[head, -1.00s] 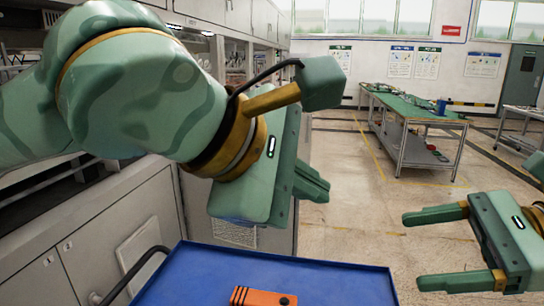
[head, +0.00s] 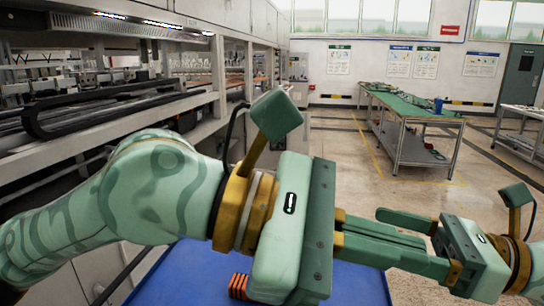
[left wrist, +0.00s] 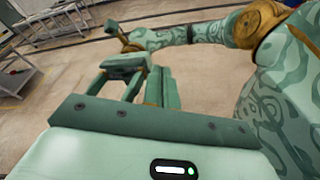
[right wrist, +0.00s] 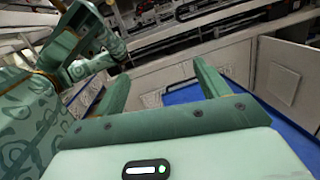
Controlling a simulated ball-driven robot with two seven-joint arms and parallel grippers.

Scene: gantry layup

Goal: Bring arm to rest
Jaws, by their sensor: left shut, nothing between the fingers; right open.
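My left gripper (head: 412,238) reaches across from the left above a blue-topped surface (head: 357,284), its fingers pressed together with nothing between them. My right gripper (head: 392,236) faces it from the right with its fingers spread. In the head view the left fingers overlap the space between the right fingers; I cannot tell whether they touch. In the right wrist view the open right fingers (right wrist: 165,85) show clearly and empty. In the left wrist view the shut left fingers (left wrist: 160,88) point towards the right gripper. My left arm is bent low at the left.
An orange item (head: 238,286) lies on the blue surface, mostly hidden behind my left gripper. A grey cabinet and shelf unit (head: 150,110) runs along the left. A green-topped table (head: 410,106) stands farther back, with open floor (head: 345,165) before it.

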